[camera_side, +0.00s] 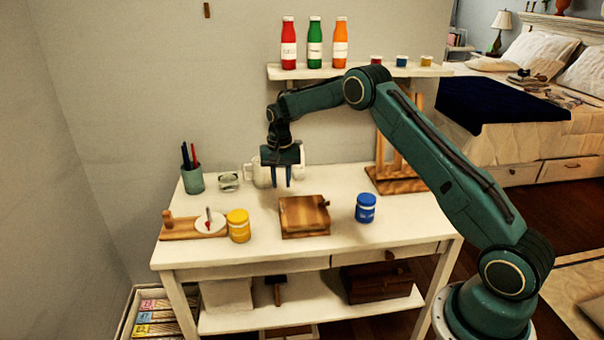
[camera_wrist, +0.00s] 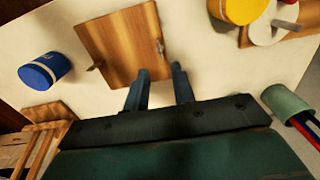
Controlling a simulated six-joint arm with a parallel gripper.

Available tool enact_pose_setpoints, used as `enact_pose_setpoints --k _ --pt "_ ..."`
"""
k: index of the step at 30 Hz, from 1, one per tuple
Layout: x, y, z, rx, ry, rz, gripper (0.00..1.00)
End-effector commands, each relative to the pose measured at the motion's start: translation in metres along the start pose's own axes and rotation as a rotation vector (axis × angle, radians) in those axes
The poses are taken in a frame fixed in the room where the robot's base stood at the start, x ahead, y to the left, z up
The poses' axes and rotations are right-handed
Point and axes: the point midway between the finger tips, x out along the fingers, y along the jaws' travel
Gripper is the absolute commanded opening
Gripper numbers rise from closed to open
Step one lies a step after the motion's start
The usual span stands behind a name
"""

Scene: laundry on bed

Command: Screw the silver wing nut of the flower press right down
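The flower press (camera_side: 303,216) is a square wooden board assembly lying on the white table, and it also shows in the wrist view (camera_wrist: 122,42). A small greyish fitting (camera_wrist: 160,47) stands at its right edge in the wrist view, and another (camera_wrist: 97,66) near its lower left corner. I cannot tell surely which is the silver wing nut. My gripper (camera_side: 282,186) points down above the table, behind the press in the side view. Its two fingers (camera_wrist: 160,68) are apart with nothing between them, near the press edge and in line with the right-edge fitting.
A blue jar (camera_side: 366,208) stands right of the press and a yellow jar (camera_side: 238,226) left.

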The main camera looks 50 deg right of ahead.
Motion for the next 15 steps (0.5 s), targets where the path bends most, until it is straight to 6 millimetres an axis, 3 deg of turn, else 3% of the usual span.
enact_pose_setpoints --k 6,15 --pt "-0.035 0.0 -0.001 0.0 0.003 -0.002 0.25" --pt "-0.056 0.0 0.0 0.0 0.001 -0.001 0.25"
